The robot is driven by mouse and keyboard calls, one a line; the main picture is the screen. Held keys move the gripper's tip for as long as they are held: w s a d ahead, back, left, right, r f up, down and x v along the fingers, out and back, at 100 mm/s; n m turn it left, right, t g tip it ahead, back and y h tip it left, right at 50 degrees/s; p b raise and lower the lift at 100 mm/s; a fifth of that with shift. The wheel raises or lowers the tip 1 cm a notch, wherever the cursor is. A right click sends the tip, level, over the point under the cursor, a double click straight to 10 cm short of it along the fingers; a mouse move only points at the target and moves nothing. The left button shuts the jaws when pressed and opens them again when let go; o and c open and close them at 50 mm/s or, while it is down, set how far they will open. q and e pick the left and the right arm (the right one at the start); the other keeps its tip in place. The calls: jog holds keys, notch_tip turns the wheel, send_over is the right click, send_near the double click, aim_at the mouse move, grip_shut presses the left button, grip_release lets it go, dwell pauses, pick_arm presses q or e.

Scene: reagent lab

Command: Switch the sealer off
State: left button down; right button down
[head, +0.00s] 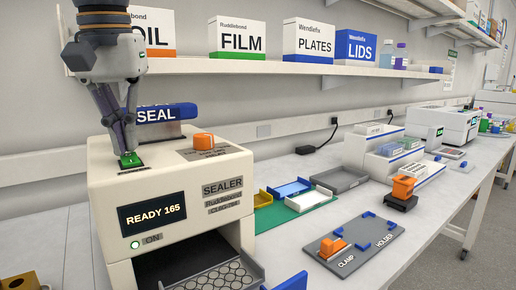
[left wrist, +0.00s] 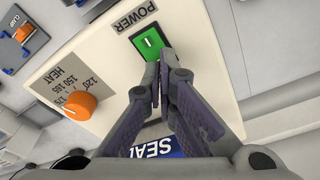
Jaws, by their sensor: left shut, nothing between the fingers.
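The sealer (head: 180,195) is a cream box at the left of the bench in the head view. Its display (head: 152,214) reads "READY 165", and a green lamp glows beside "ON". The green power switch (left wrist: 148,43) sits on its top under the label "POWER"; it also shows in the head view (head: 130,160). My left gripper (head: 127,152) is shut and empty, pointing down with its fingertips at the switch. In the left wrist view the fingertips (left wrist: 160,60) overlap the switch's lower right edge; I cannot tell if they touch it. My right gripper is not in view.
An orange heat knob (head: 203,141) and a blue "SEAL" part (head: 166,113) are beside the switch on the sealer. A tray (head: 222,276) sticks out of its front opening. A grey clamp holder plate (head: 352,248) lies to the right. A shelf (head: 270,67) with boxes runs behind.

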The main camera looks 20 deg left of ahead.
aim_at(128, 155)
pick_arm(q)
jog(key=shift+r, duration=3.1)
